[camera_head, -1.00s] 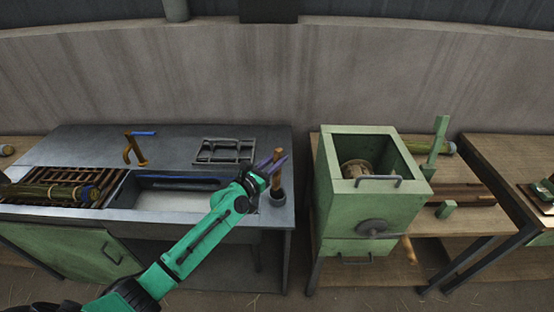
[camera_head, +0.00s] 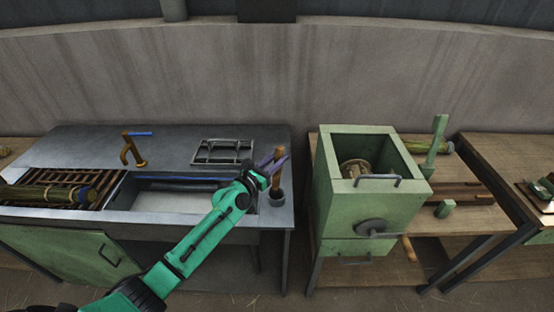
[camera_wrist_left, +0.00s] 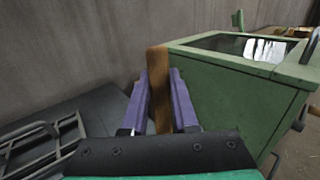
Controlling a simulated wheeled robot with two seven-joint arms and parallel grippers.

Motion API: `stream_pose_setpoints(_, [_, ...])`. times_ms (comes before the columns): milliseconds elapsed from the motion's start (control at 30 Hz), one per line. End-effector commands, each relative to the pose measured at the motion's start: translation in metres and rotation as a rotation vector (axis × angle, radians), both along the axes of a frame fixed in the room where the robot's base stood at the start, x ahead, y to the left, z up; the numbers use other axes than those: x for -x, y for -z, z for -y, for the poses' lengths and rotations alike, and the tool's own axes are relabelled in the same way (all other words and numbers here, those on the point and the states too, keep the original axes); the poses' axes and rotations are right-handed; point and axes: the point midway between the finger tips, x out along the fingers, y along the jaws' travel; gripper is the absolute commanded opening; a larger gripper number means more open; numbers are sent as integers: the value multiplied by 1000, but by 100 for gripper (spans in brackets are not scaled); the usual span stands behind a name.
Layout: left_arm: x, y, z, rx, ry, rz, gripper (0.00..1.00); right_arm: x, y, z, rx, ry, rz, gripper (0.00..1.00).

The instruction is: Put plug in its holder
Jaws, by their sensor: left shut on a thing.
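The plug (camera_head: 277,181) is a brown wooden stick, standing about upright. My left gripper (camera_head: 274,161) has purple fingers shut on its upper part. In the left wrist view the plug (camera_wrist_left: 158,65) rises between the two fingers (camera_wrist_left: 159,100). A small dark round cup, which looks like the holder (camera_head: 277,198), is at the right front corner of the grey sink bench. The plug's lower end is at the cup's mouth; I cannot tell whether it is inside or just above. My right gripper is not in view.
A green open-topped box (camera_head: 336,199) stands close to the right of the plug. A metal rack (camera_head: 222,152) lies behind the sink basin (camera_head: 178,201). A brown tap with a blue handle (camera_head: 133,150) and a straw bundle (camera_head: 45,194) are further left.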

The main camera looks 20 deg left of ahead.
Motion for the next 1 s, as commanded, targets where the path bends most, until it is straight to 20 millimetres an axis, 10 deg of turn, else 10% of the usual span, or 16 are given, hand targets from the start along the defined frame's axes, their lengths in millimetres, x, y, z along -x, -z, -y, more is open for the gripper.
stream_pose_setpoints(1000, [-8, 11, 5, -4, 6, -23, 0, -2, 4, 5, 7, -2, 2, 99])
